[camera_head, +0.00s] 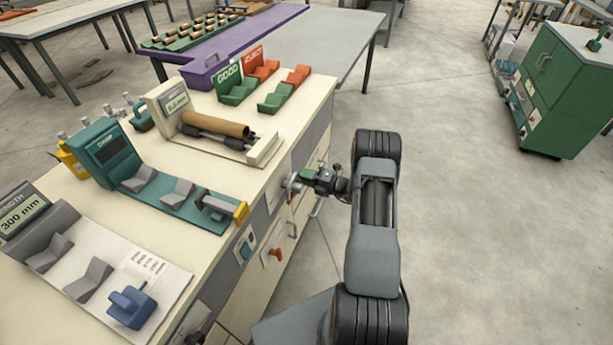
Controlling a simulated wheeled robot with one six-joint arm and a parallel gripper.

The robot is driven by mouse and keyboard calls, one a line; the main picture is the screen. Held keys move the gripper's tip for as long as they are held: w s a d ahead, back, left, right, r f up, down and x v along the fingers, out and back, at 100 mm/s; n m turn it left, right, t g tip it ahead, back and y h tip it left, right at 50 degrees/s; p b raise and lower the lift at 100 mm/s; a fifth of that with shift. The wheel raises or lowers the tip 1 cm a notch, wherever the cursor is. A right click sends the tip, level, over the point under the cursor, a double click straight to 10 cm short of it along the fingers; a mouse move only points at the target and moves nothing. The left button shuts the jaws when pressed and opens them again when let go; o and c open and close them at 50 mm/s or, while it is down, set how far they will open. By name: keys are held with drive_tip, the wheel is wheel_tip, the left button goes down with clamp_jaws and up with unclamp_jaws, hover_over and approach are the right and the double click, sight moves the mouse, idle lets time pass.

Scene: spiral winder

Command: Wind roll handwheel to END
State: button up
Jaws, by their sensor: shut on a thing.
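The roll handwheel (291,184) is a small light-grey wheel with a bit of red, on the front face of the cream bench, below the roller unit. My gripper (304,178) reaches it from the right and is shut on it, seemingly at its rim or handle. The gripper and the small size hide which part is held. The brown cardboard roll (215,125) lies across the dark rollers of the cream roller unit (262,147). Its display (177,101) is too small to read surely. I cannot make out an END mark or the wheel's angle.
A teal gauge unit (105,150) and a length station reading 300 mm (22,208) stand on the bench. Green GOOD (233,86) and red REJECT bins (262,66) are behind. A red knob (275,254) sits on the front face. The floor at right is clear up to a green cabinet (556,95).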

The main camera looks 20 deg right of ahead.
drive_tip(key=shift+w+d+f+m, duration=0.1)
drive_tip(key=shift+f+m, duration=0.4)
drive_tip(key=shift+m, duration=0.75)
drive_tip(key=shift+w+d+f+m, duration=0.1)
drive_tip(key=shift+f+m, duration=0.35)
drive_tip(key=shift+m, duration=0.8)
drive_tip(key=o, duration=0.9)
drive_tip(key=b+v, duration=0.1)
drive_tip(key=v, duration=1.3)
drive_tip(key=shift+w, duration=0.1)
